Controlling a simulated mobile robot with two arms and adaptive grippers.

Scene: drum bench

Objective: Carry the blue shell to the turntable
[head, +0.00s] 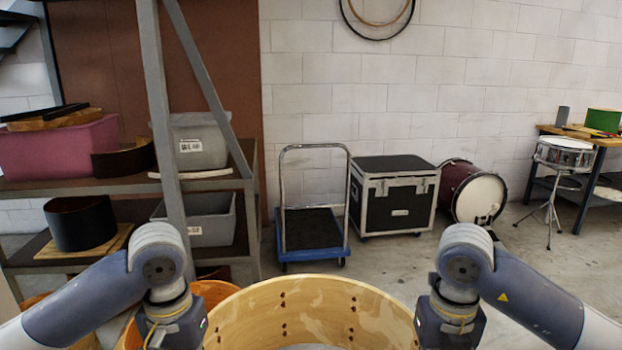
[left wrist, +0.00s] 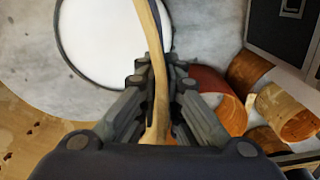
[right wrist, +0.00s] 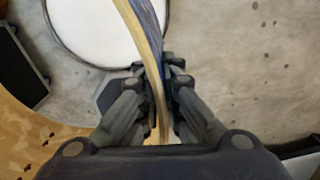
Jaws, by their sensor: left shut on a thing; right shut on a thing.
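The blue shell (head: 312,305) is a wide hoop in front of me in the head view, with bare wood inside. Its rim passes between the fingers in the left wrist view (left wrist: 157,50) and the right wrist view (right wrist: 150,30), where a strip of blue outer skin shows. My left gripper (left wrist: 159,63) is shut on the left side of its wall. My right gripper (right wrist: 164,64) is shut on the right side. A white round disc with a dark rim, apparently the turntable (left wrist: 100,40), lies below the shell. It also shows in the right wrist view (right wrist: 90,30). The gap beneath the shell cannot be judged.
Several loose wooden shells (left wrist: 225,108) stand at my lower left. A shelf rack (head: 120,186) with bins is at left. A blue trolley (head: 310,253), a black case (head: 393,200) and a maroon drum (head: 478,198) stand by the wall.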

